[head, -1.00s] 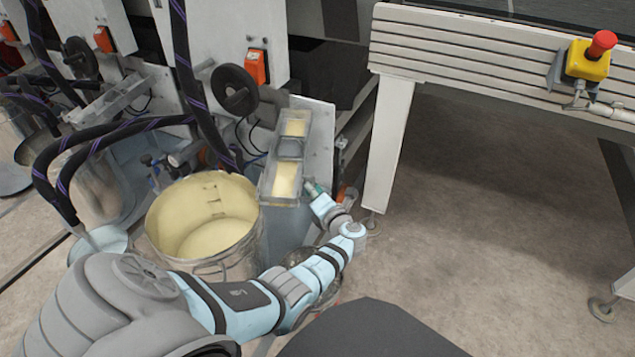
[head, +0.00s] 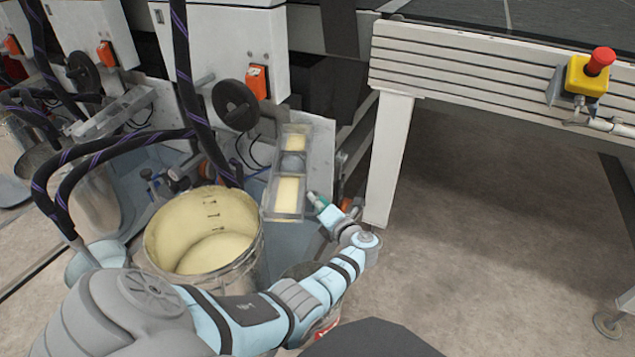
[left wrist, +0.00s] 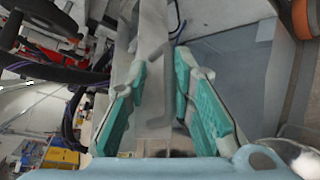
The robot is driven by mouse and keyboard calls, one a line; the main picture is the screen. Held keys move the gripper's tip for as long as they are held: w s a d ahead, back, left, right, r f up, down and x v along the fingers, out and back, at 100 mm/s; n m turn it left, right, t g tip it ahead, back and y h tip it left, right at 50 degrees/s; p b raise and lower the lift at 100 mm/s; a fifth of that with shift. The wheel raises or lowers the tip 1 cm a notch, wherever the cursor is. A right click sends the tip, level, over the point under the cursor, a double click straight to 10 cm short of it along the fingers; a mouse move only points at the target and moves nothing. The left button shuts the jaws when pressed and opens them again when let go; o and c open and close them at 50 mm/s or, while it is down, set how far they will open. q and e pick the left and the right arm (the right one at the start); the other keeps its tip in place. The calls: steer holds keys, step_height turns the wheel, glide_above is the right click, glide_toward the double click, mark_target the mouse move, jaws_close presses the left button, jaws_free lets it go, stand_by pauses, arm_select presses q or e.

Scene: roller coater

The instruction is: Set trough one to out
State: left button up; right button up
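A clear trough (head: 288,188) with pale yellow liquid in its compartments hangs on the machine, above and right of an open bucket. Which trough is number one, I cannot tell. My left gripper (head: 318,199) is just right of the trough's near end in the head view. In the left wrist view the left gripper (left wrist: 165,90) has its two teal fingers apart, with grey metal parts behind the gap. My right gripper is not in view.
A bucket (head: 165,232) of pale yellow liquid stands below the trough. A black handwheel (head: 235,103) and orange switch (head: 257,82) sit above. Black hoses (head: 95,160) loop at left. A white frame leg (head: 391,155) stands right of my gripper. A red emergency button (head: 601,59) is at right.

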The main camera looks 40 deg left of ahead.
arm_select(q)
step_height(320, 180, up, 9)
steer(key=shift+a+f, duration=0.1)
steer(key=shift+f, duration=0.05)
